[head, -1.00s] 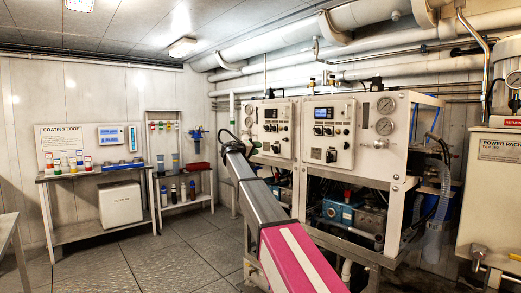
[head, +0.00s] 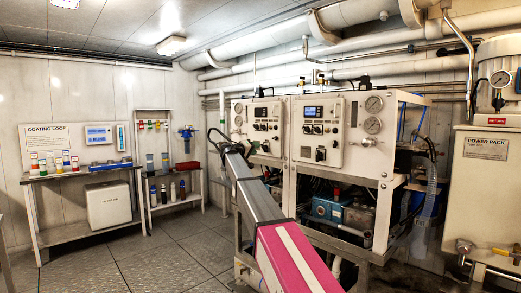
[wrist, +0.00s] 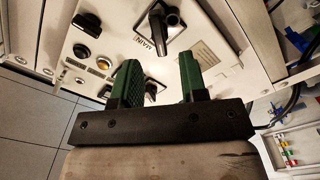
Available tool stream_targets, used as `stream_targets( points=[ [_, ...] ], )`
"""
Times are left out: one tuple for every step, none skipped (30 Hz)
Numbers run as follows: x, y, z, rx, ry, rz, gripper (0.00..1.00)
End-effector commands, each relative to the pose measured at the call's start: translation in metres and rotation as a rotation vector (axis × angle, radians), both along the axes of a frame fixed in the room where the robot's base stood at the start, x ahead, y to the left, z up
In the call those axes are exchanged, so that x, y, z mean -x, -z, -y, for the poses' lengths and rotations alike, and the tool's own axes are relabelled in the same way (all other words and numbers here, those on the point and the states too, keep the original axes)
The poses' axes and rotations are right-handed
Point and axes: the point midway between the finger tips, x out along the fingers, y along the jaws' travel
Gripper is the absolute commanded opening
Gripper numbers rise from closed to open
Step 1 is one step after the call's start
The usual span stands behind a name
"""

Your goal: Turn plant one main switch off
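The watermaker has a left panel (head: 258,136) and a right panel (head: 317,132), each with a small display and black switches. I cannot read which is plant one. My arm reaches the left panel's left side; its end is hard to make out in the head view. The wrist view shows a panel close up, with a black rotary switch (wrist: 163,30) above a label reading MAIN. My gripper (wrist: 161,75) is open and empty, its green fingers apart below that switch in the picture.
The wrist view also shows a black button (wrist: 81,51) and an amber button (wrist: 104,64). A bench (head: 85,170) and shelf stand at the left. The power pack (head: 485,190) stands at the right. The floor between bench and watermaker is clear.

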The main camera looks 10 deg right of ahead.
Motion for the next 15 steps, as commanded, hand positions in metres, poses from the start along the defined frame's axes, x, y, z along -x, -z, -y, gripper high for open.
stream_targets(
  points=[
    [-0.008,0.000,0.009,0.000,0.002,0.000,0.39],
    [-0.011,0.000,0.013,-0.001,0.003,-0.001,0.39],
    [-0.014,0.000,0.018,0.000,0.002,0.000,0.39],
    [-0.017,0.000,0.022,0.000,0.001,0.000,0.39],
    [-0.019,0.000,0.025,0.000,0.001,0.000,0.39],
    [-0.022,0.000,0.029,0.000,0.001,0.000,0.39],
    [-0.024,0.000,0.031,0.000,0.001,0.000,0.39],
    [-0.025,0.000,0.033,-0.001,0.002,-0.001,0.39],
    [-0.026,0.000,0.035,-0.001,0.002,-0.001,0.39],
    [-0.026,0.000,0.036,0.000,0.001,0.000,0.39],
    [-0.027,0.000,0.037,0.000,0.001,0.000,0.39],
    [-0.027,0.000,0.037,0.000,0.001,0.000,0.39],
    [-0.027,0.000,0.038,0.000,0.001,0.000,0.39],
    [-0.027,0.000,0.037,0.000,0.001,0.000,0.39],
    [-0.027,0.000,0.037,0.000,0.001,0.000,0.39]
  ],
)
